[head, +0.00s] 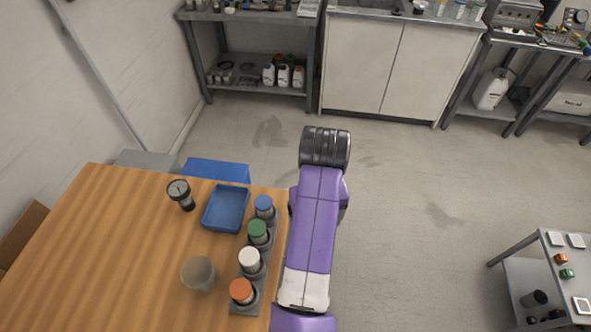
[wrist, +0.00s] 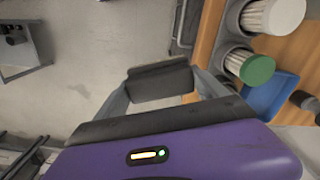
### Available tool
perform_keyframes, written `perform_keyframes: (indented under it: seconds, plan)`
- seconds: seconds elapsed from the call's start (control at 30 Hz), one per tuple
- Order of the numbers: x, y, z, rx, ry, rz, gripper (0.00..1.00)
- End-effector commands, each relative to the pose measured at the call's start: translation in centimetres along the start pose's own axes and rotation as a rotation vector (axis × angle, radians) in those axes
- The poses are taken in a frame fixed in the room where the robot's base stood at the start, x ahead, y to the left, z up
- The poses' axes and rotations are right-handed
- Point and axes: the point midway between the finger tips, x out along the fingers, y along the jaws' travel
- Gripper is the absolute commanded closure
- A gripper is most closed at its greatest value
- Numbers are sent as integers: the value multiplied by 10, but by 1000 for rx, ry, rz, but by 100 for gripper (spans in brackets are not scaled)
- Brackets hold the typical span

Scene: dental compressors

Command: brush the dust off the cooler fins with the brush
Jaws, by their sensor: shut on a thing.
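In the head view my gripper is hidden by my purple arm, which reaches past the right edge of the wooden table.
A trolley (head: 520,270) stands right. White cabinets (head: 400,65) stand behind. The middle floor is clear.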

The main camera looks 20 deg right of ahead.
Motion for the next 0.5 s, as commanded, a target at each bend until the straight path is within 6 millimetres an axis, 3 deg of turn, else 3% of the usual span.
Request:
perform_keyframes:
  seconds: [0.23, 0.5]
  plan:
    - [18, 28, -15, -135, -4, -7, 51]
    - [17, 35, -26, -148, 2, -10, 51]
